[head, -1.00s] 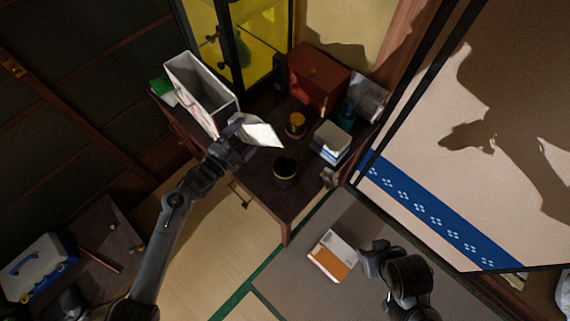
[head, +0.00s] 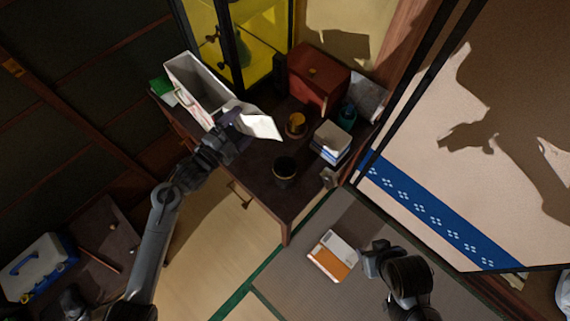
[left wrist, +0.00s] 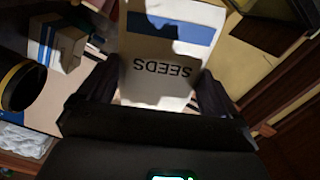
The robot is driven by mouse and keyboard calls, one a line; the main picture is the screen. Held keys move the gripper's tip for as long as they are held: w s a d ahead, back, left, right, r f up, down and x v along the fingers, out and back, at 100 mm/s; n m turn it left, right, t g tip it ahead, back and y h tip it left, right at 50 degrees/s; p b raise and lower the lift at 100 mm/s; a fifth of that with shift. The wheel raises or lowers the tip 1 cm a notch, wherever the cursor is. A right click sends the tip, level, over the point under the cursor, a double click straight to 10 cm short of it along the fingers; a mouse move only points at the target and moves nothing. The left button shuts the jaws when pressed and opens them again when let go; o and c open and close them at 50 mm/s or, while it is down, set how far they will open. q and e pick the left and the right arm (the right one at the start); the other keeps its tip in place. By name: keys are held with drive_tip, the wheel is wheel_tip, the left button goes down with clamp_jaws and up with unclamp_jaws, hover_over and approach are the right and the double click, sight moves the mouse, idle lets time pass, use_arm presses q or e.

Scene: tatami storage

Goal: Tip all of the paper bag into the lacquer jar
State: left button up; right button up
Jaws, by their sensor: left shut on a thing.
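The paper bag (head: 262,126) is pale. In the left wrist view the bag (left wrist: 165,65) shows a blue band and the word SEEDS upside down. My left gripper (head: 238,127) is shut on the bag and holds it above the table, tilted. The lacquer jar (head: 284,176), black with a gold rim, stands on the table below and to the right of the bag. It also shows in the left wrist view (left wrist: 20,88) at the left. The bag's contents are not visible. My right gripper (head: 372,259) hangs at the lower right; its fingers are unclear.
A tall white open box (head: 196,88) stands left of the bag. A yellow-topped cup (head: 297,122), a stack of white and blue boxes (head: 331,142) and a red chest (head: 316,73) stand on the dark table. An orange and white book (head: 334,256) lies on the mat.

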sight(251, 135)
use_arm(q)
drive_tip(key=shift+w+a+r+m, duration=0.1)
drive_tip(key=shift+m, duration=0.3)
wheel_tip(251, 135, down, 9)
drive_tip(key=m, duration=0.2)
drive_tip(key=shift+s+d+r, duration=0.15)
drive_tip(key=shift+s+d, duration=0.1)
drive_tip(key=shift+d, duration=0.05)
idle(0.5)
drive_tip(key=shift+r+m, duration=0.1)
drive_tip(key=shift+m, duration=0.7)
drive_tip(key=shift+s+d+r+m, duration=0.15)
drive_tip(key=shift+r+m, duration=0.85)
idle(0.4)
drive_tip(key=shift+s+d+r+m, duration=0.15)
drive_tip(key=shift+d+r+m, duration=0.05)
drive_tip(key=shift+r+m, duration=0.35)
drive_tip(key=shift+s+d+r+m, duration=0.1)
drive_tip(key=shift+d+r+m, duration=0.1)
drive_tip(key=shift+r+m, duration=0.35)
idle(0.4)
drive_tip(key=shift+s+d+r+m, duration=0.2)
drive_tip(key=shift+d+r+m, duration=0.05)
drive_tip(key=shift+r+m, duration=0.3)
drive_tip(key=shift+s+d+r+m, duration=0.25)
drive_tip(key=shift+r+m, duration=0.2)
drive_tip(key=shift+m, duration=0.2)
idle(1.3)
